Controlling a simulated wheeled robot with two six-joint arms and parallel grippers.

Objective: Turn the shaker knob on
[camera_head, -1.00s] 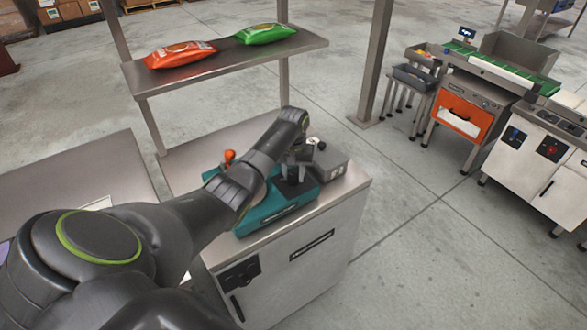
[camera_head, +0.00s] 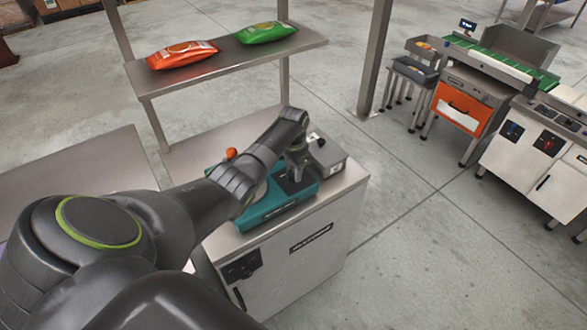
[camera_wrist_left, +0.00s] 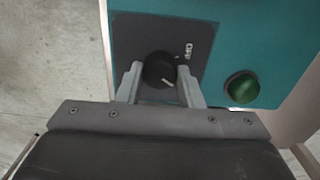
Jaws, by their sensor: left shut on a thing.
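The shaker knob (camera_wrist_left: 158,69) is a round black knob with a white pointer line, on a dark plate (camera_wrist_left: 128,31) of a teal panel. Small white lettering beside it is hard to read. My left gripper (camera_wrist_left: 159,73) has one finger on each side of the knob and is shut on it. In the head view my left gripper (camera_head: 296,165) reaches over the right part of the teal machine (camera_head: 275,211) on the steel counter, and the knob is hidden there. My right gripper is not in view.
A green button (camera_wrist_left: 242,87) sits right of the knob. An orange knob (camera_head: 231,153) and a grey box (camera_head: 328,155) are near the machine. A shelf (camera_head: 222,58) above the counter holds an orange bag (camera_head: 182,53) and a green bag (camera_head: 266,32).

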